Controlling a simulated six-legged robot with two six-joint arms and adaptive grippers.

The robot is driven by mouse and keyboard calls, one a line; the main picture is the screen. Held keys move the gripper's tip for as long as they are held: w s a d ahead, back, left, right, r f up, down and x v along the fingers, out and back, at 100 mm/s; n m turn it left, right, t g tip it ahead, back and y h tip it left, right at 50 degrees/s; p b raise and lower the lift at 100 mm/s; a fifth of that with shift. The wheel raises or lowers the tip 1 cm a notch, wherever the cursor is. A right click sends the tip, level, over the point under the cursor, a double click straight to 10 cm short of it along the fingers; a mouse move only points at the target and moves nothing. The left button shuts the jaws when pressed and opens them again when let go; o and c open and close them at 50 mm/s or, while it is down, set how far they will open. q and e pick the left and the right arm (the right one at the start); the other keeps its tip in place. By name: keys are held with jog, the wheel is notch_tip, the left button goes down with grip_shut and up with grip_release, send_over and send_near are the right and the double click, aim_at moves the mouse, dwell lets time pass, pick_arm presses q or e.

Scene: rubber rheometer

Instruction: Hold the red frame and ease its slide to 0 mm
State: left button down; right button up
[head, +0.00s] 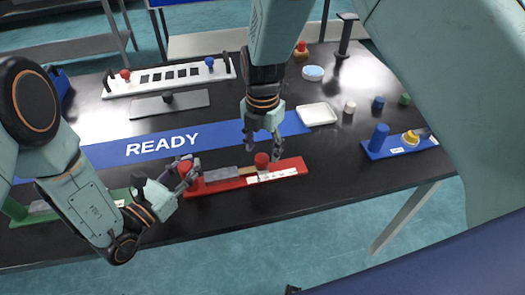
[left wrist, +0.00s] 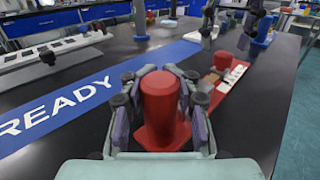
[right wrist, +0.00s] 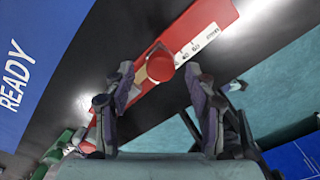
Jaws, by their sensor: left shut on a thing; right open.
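The red frame (head: 238,182) lies on the black table in front of the blue READY strip. My left gripper (head: 184,172) is shut on the upright red post (left wrist: 160,100) at the frame's left end. The slide's round red knob (head: 262,160) stands near the middle of the frame. My right gripper (head: 263,133) is open above the knob. In the right wrist view the knob (right wrist: 160,66) lies between and beyond the open fingers, apart from them.
A green frame (head: 60,207) lies at the left, partly hidden by my left arm. A blue base with a blue post (head: 379,138) is at the right. A white dish (head: 316,114) and a white rack (head: 165,77) stand behind. The table's front edge is close.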

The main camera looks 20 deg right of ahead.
aim_at(262, 156)
notch_tip(262, 156, up, 10)
dwell(0.3)
jog(key=shift+f, duration=0.1)
pick_arm(q)
jog(key=c, duration=0.9)
grip_release()
